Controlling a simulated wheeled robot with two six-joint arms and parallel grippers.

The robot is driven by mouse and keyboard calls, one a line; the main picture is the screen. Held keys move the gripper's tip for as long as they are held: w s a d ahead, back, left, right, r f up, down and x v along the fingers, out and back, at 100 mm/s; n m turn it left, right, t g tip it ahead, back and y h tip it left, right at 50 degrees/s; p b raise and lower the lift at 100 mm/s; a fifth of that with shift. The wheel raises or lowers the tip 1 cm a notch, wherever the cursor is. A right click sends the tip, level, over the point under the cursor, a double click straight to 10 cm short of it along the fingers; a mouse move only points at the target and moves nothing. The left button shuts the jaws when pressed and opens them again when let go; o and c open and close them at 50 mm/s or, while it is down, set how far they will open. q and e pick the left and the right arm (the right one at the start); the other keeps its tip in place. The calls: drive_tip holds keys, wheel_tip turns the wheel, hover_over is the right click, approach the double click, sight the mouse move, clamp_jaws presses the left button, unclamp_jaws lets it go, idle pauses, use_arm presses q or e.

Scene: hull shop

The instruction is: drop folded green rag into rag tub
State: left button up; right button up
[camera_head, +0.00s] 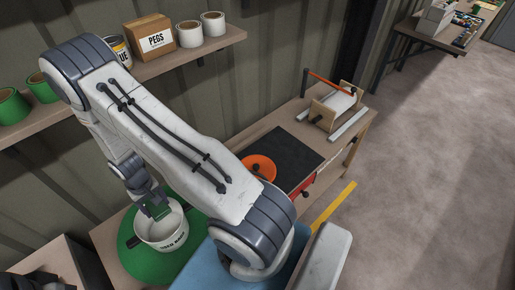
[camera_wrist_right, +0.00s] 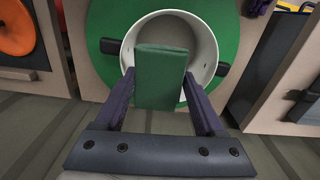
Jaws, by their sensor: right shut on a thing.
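The folded green rag (camera_wrist_right: 161,80) is a flat block between the two fingers of my right gripper (camera_wrist_right: 159,88) in the wrist view. The gripper is shut on it. In the head view my right gripper (camera_head: 152,206) points down at the tub, and the rag (camera_head: 158,211) shows small and dark green at its tips. The white round rag tub (camera_head: 167,235) has dark lettering and dark side handles. The rag appears over the tub's opening; its exact height above the rim is hard to tell. The tub also shows behind the rag in the wrist view (camera_wrist_right: 207,45). My left gripper is not in view.
The tub stands on a green round mat (camera_head: 134,259). An orange disc (camera_head: 258,167) and a dark mat (camera_head: 288,153) lie on the bench to the right. A wall shelf (camera_head: 152,69) holds rolls, a can and a PEGS box (camera_head: 152,37). Open floor lies right.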

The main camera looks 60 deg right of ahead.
drive_tip(key=shift+w+m+p, duration=0.3)
drive_tip(key=shift+p, duration=0.1)
use_arm(q)
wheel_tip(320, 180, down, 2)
drive_tip(key=b, duration=0.4)
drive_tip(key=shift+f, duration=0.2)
use_arm(e)
wheel_tip(320, 180, down, 6)
drive_tip(key=shift+f, duration=0.15)
drive_tip(key=o, duration=1.3)
use_arm(q)
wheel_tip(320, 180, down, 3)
drive_tip(key=b, duration=0.3)
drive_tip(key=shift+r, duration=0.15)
use_arm(e)
wheel_tip(320, 180, up, 10)
drive_tip(key=shift+r, duration=0.25)
